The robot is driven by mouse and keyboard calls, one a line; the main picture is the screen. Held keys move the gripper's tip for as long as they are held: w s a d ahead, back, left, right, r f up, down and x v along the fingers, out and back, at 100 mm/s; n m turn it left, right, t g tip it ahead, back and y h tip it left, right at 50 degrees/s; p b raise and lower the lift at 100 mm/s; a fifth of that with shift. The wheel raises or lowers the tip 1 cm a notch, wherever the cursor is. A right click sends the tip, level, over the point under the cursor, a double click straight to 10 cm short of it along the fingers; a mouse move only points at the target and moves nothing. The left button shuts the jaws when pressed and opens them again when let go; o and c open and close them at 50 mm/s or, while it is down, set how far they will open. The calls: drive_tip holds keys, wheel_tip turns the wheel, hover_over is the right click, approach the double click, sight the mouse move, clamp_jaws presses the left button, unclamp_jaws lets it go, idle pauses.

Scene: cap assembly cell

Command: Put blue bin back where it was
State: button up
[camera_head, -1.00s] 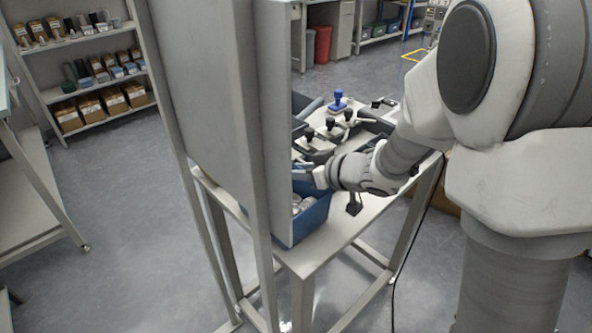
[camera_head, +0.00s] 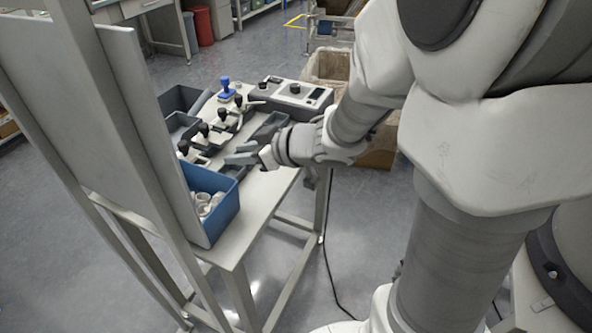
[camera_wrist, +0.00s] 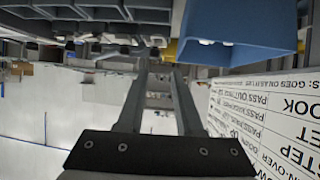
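The blue bin (camera_head: 226,209) stands at the near left end of the workbench, beside the tall grey panel. It is upright and holds several pale round parts. Its left side is partly hidden behind the panel's edge. In the wrist view the blue bin (camera_wrist: 240,28) fills the top right, outside my fingers. My gripper (camera_head: 236,154) is above the bench, beyond the bin and apart from it. In the wrist view my gripper (camera_wrist: 160,72) has its two fingers spaced apart with nothing held between them.
The workbench (camera_head: 250,208) carries a row of black-knobbed fixtures, a blue-knobbed fixture (camera_head: 225,88), a dark bin (camera_head: 180,100) and a control box (camera_head: 290,92). The grey panel (camera_head: 95,100) rises along the bench's left side. A cardboard box (camera_head: 326,66) stands behind on the floor.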

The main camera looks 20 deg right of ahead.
drive_tip(key=s+d+r+m+t+h, duration=0.25)
drive_tip(key=d+r+m+h, duration=0.5)
drive_tip(key=d, duration=0.55)
drive_tip(key=s+a+g, duration=0.2)
drive_tip(key=s+g, duration=0.1)
drive_tip(key=s, duration=0.6)
drive_tip(key=s+a+m+g, duration=0.1)
drive_tip(key=s+g, duration=0.2)
drive_tip(key=s, duration=0.6)
drive_tip(key=shift+a+f+h, duration=0.15)
drive_tip(key=shift+a+h, duration=0.2)
drive_tip(key=shift+s, duration=0.1)
wheel_tip(320, 180, up, 15)
drive_tip(key=p, duration=1.5)
